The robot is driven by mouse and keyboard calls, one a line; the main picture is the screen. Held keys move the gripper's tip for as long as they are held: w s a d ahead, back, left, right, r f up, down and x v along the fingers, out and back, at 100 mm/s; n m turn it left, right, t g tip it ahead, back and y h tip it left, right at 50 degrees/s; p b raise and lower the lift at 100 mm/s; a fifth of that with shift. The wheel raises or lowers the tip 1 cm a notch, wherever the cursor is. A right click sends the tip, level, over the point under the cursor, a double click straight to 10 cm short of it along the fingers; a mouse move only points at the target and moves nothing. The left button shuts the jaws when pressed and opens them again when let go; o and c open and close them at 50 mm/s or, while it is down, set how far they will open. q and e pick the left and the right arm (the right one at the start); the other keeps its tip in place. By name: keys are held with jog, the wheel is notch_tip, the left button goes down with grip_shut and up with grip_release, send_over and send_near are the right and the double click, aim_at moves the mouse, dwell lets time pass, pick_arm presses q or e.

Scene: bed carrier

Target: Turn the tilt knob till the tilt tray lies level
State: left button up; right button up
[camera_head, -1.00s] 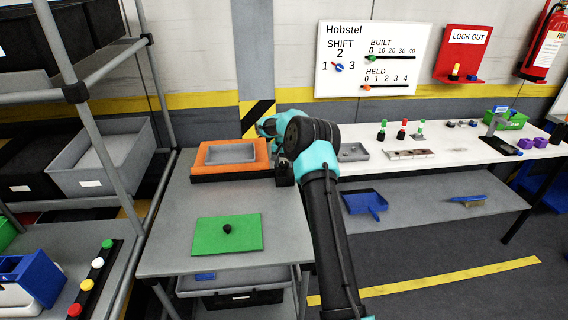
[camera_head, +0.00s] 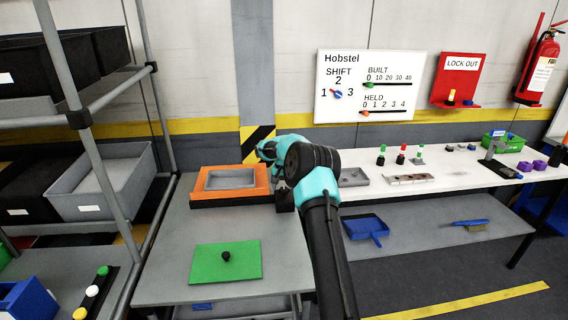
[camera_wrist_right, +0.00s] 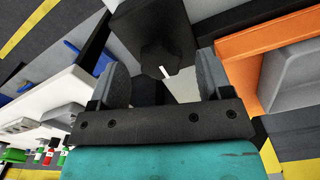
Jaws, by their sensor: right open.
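The tilt tray (camera_head: 262,190), an orange frame around a grey shallow pan (camera_head: 230,179), sits on a dark base on the grey table. Whether it lies quite level is hard to tell. The tilt knob (camera_wrist_right: 155,60), dark and lobed with a white mark, shows in the right wrist view on a black block. That block (camera_head: 284,198) stands at the tray's right side in the head view. My right gripper (camera_wrist_right: 161,78) is open, with its fingers to either side of the knob and apart from it. In the head view my arm hides its fingers. My left gripper is out of view.
A green plate with a black knob (camera_head: 226,257) lies at the table's front. A shelf rack with grey bins (camera_head: 105,185) stands at left. A white bench (camera_head: 460,165) with small parts is at right. The table between tray and green plate is clear.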

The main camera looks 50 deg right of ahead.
aim_at(284, 189)
notch_tip(284, 189, up, 16)
dwell(0.5)
dwell(0.3)
